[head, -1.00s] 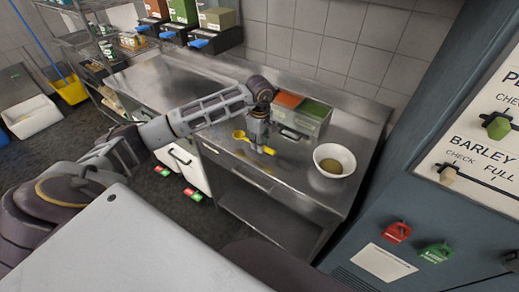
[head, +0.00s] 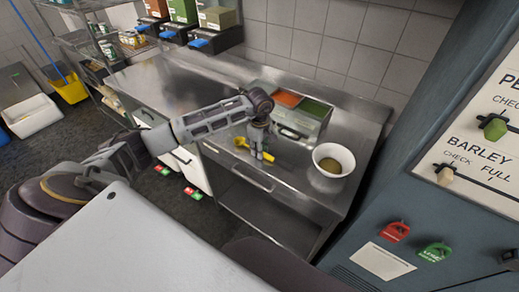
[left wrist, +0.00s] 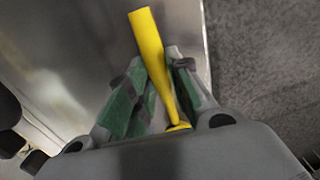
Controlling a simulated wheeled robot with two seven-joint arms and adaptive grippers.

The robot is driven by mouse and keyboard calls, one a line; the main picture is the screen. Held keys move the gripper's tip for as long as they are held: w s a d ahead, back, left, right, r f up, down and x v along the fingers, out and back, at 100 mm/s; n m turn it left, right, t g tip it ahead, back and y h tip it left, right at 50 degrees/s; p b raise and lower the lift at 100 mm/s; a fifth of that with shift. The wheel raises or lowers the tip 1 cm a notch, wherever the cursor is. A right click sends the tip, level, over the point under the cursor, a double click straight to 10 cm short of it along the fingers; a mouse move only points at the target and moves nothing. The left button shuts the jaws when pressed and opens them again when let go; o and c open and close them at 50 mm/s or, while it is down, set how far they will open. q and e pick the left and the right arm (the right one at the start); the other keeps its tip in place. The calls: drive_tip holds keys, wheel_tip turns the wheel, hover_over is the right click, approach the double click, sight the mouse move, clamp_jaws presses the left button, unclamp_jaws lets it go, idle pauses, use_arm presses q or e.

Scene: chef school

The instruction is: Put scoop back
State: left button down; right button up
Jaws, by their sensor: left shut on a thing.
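The yellow scoop (head: 241,142) is held just above or at the steel counter, near its front edge; I cannot tell if it touches. My left gripper (head: 258,154) is shut on it. In the left wrist view the long yellow handle (left wrist: 150,50) passes between the green-padded fingers (left wrist: 158,95) and points away. The scoop's other end is mostly hidden behind the gripper body there. My right gripper is not in view.
A steel bin with orange and green contents (head: 301,117) stands behind the gripper. A white bowl (head: 334,147) with brownish contents stands to the right. The counter (head: 165,83) is clear on the left. A grey dispenser cabinet (head: 400,190) borders the right side.

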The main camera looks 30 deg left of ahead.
use_arm(q)
drive_tip(key=shift+f, duration=0.15)
drive_tip(key=c, duration=1.3)
unclamp_jaws()
drive_tip(key=shift+r, duration=0.2)
wheel_tip(320, 180, up, 12)
drive_tip(key=b, duration=0.2)
